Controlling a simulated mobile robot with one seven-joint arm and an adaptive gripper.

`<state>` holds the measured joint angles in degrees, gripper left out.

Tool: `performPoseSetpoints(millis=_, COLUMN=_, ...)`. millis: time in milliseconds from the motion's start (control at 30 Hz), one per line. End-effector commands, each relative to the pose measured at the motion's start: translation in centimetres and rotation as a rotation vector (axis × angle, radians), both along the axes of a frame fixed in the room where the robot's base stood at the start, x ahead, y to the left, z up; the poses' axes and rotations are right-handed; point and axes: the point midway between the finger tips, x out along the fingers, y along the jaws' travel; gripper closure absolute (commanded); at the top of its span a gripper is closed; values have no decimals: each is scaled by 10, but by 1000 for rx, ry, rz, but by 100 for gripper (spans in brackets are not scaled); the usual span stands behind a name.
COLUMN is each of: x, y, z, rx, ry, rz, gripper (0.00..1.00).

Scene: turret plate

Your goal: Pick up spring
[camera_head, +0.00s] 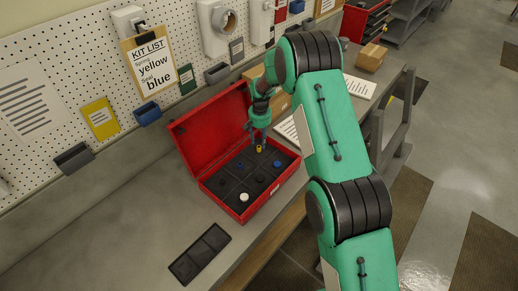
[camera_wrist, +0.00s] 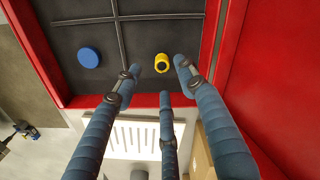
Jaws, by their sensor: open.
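A small yellow ring-shaped piece (camera_wrist: 161,62), which I take as the spring, stands in a compartment of the open red case (camera_head: 208,181). In the head view the yellow piece (camera_head: 259,149) shows just under my gripper (camera_head: 259,139). In the wrist view my gripper (camera_wrist: 157,78) is open and empty, its three dark blue fingers spread with the yellow piece just beyond their tips, between the left and right ones. No finger clearly touches it. A flat blue disc (camera_wrist: 89,57) lies in the compartment to its left.
The case also holds a white round piece (camera_head: 244,197) and several dark ones. A black tray (camera_head: 200,254) lies on the bench in front. A clipboard (camera_head: 151,65) reads spring yellow, seal blue. The case's raised lid (camera_head: 211,125) stands behind the compartments.

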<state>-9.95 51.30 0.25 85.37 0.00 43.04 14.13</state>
Motion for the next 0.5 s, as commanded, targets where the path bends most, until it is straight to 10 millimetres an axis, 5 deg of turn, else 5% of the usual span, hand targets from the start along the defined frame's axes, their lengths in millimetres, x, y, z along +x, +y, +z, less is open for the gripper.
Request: performPoseSetpoints(millis=500, x=-1, y=1, z=-7, rx=-1, ry=2, rz=0, gripper=59)
